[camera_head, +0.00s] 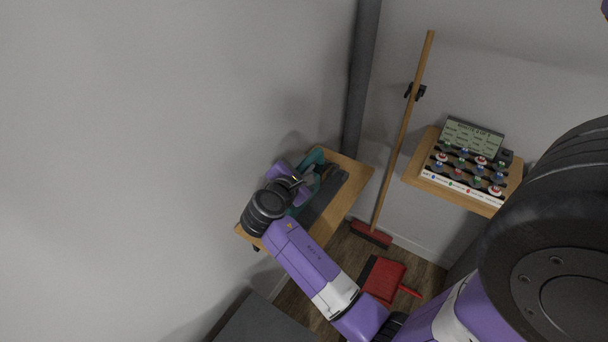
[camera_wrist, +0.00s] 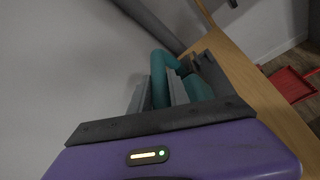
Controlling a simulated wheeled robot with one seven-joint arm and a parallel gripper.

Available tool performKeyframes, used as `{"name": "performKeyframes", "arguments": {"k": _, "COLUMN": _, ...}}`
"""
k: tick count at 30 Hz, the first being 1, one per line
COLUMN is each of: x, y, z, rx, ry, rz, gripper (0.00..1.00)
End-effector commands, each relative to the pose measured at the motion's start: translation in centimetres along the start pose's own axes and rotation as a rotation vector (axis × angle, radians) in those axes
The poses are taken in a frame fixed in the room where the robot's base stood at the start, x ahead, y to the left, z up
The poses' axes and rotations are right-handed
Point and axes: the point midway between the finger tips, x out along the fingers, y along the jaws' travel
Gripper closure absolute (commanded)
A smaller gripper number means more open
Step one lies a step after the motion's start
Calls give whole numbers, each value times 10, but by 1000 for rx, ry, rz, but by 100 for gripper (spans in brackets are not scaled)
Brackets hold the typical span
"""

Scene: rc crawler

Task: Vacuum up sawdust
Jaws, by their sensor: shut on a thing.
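A teal and dark grey tool, seemingly the handheld vacuum, is on the wooden shelf (camera_head: 350,198) against the wall. Its teal part (camera_head: 317,157) shows beside my gripper (camera_head: 303,181). In the wrist view, the grey fingers of my gripper (camera_wrist: 158,92) are shut on the tool's teal handle (camera_wrist: 160,66). More of the teal body (camera_wrist: 198,88) shows to the right of the fingers. I cannot tell whether the tool rests on the shelf or is just above it. My wrist hides part of it. I see no sawdust in either view.
A broom (camera_head: 399,135) leans upright on the wall, with a red dustpan (camera_head: 384,279) on the floor. A second wooden shelf (camera_head: 428,178) at right holds a rack of small coloured items (camera_head: 468,167). A dark vertical pipe (camera_head: 362,75) stands behind the first shelf.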

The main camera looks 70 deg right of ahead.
Motion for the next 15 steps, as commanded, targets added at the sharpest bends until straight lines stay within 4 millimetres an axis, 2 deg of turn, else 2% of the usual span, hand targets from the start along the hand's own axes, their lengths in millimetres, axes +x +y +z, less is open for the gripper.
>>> {"name": "performKeyframes", "arguments": {"k": 1, "x": -5, "y": 11, "z": 12, "rx": 8, "ry": -2, "rz": 7, "gripper": 100}}
{"name": "performKeyframes", "arguments": {"k": 6, "x": -20, "y": 37, "z": 49, "rx": 10, "ry": -3, "rz": 7, "gripper": 100}}
{"name": "performKeyframes", "arguments": {"k": 15, "x": -41, "y": 74, "z": 100, "rx": 8, "ry": -3, "rz": 6, "gripper": 100}}
